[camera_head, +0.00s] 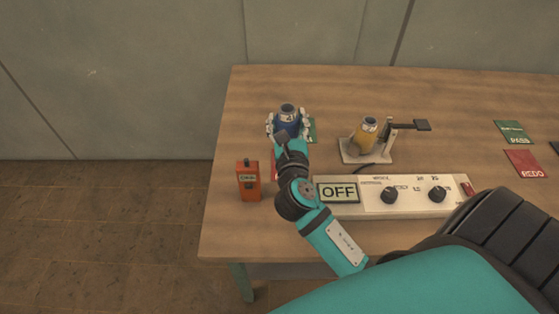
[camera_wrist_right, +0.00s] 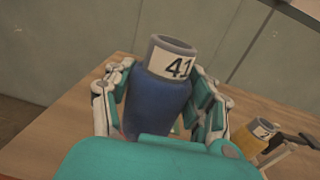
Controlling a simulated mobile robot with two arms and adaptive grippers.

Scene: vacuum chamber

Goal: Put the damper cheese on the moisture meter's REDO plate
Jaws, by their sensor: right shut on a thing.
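My right gripper (camera_head: 288,125) is shut on a blue cheese (camera_head: 288,121), a wound package on a grey tube with a numbered label. In the right wrist view the blue cheese (camera_wrist_right: 158,100) stands nearly upright between the fingers, its label reading 41. A green plate (camera_head: 312,130) and a red plate (camera_head: 274,168) show partly behind my gripper and wrist; their lettering is hidden. Whether the cheese touches a plate I cannot tell. An orange meter (camera_head: 249,182) with a small display stands left of my wrist. A yellow cheese (camera_head: 367,134) sits on a pale stand. My left gripper is not in view.
A console (camera_head: 415,194) with an OFF display and two knobs lies along the front of the wooden table (camera_head: 450,95). A lever (camera_head: 422,125) sticks out beside the yellow cheese. A green PASS plate (camera_head: 514,132) and a red REDO plate (camera_head: 525,163) lie at the right.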

